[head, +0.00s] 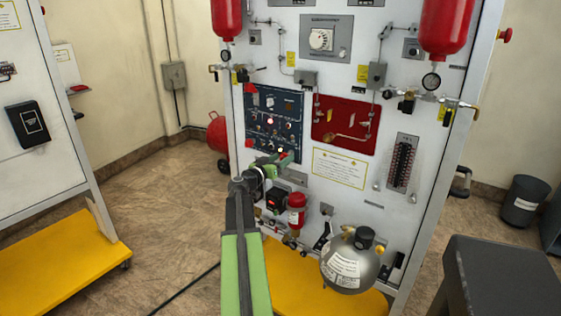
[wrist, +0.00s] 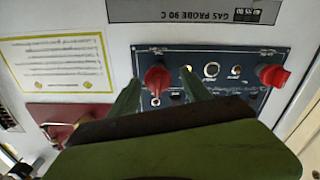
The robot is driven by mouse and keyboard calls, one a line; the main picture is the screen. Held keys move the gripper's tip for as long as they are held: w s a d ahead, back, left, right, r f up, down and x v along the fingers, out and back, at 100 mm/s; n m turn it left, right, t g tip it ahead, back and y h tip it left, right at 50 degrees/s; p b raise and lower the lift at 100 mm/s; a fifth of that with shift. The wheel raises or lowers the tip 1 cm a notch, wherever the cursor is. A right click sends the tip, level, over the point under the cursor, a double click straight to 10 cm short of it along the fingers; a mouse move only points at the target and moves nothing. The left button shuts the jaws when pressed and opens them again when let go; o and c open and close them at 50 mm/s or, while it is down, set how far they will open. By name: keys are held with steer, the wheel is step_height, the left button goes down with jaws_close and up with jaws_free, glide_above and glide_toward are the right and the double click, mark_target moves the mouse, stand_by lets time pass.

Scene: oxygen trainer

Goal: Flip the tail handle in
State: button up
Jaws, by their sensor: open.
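No handle in view carries a readable "tail" label, so I cannot tell which one is meant. A red handle (wrist: 157,77) on the blue panel (wrist: 225,55) shows between my gripper's fingers in the upside-down wrist view. A second red handle (wrist: 273,75) sits at the panel's right edge there. In the head view, my gripper (head: 271,160) is at the lower edge of the blue panel (head: 273,108), with a red handle (head: 249,143) to its upper left. My gripper (wrist: 160,88) is open. Contact with the nearer handle cannot be judged.
A red panel (head: 345,125) and a yellow-bordered notice (head: 339,168) lie right of the blue panel. Below are a small red cylinder (head: 297,212) and a grey tank (head: 350,262) on a yellow base. A dark box (head: 500,280) stands at the front right.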

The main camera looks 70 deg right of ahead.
steer(key=shift+d, duration=0.1)
steer(key=c, duration=1.1)
jaws_close()
steer(key=shift+w, duration=0.15)
